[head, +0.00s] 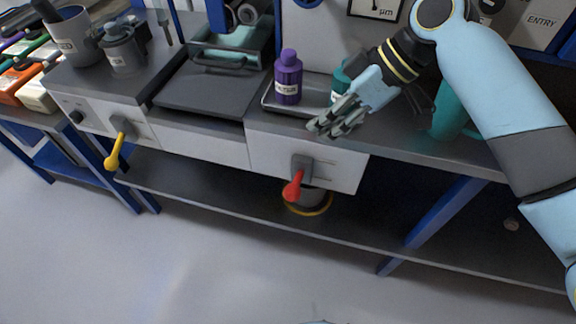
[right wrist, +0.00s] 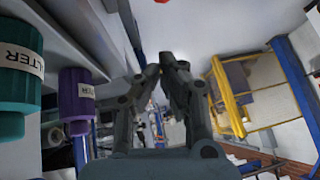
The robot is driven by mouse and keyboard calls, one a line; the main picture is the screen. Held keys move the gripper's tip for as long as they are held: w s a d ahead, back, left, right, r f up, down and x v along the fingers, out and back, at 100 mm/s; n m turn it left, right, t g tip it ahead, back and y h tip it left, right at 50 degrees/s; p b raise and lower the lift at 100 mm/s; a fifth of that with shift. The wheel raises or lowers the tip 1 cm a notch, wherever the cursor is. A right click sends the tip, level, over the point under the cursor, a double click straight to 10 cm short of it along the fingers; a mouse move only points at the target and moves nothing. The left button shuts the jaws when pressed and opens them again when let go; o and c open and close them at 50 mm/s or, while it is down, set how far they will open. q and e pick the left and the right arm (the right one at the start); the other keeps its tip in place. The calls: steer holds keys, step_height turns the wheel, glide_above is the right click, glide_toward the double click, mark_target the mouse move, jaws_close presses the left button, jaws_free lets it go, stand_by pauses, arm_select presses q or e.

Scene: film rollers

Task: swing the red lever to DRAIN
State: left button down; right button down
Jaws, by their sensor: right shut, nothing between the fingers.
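The red lever (head: 293,187) hangs down and slightly left from its grey mount (head: 301,165) on the white front panel of the bench. The lettering on that panel is too small to read. My right gripper (head: 323,128) is above and to the right of the lever, over the bench's front edge and apart from the lever. Its fingers are shut and empty; they also show in the right wrist view (right wrist: 165,62). A small red patch at the top edge of the right wrist view may be the lever. My left gripper is not in view.
A purple bottle (head: 288,78) and a teal bottle (head: 341,80) stand on a tray behind my right gripper. A yellow lever (head: 115,150) hangs on the left panel. A dark container with a yellow rim (head: 318,208) sits on the lower shelf below the red lever.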

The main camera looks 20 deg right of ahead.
steer(key=shift+f, duration=0.1)
glide_above(293, 184)
steer(key=w, duration=0.1)
step_height(293, 184, down, 8)
steer(key=r, duration=0.1)
step_height(293, 184, down, 4)
steer(key=shift+s+b, duration=0.15)
steer(key=shift+b, duration=0.2)
steer(key=shift+s+f, duration=0.1)
steer(key=shift+f, duration=0.4)
steer(key=shift+s+d+f, duration=0.1)
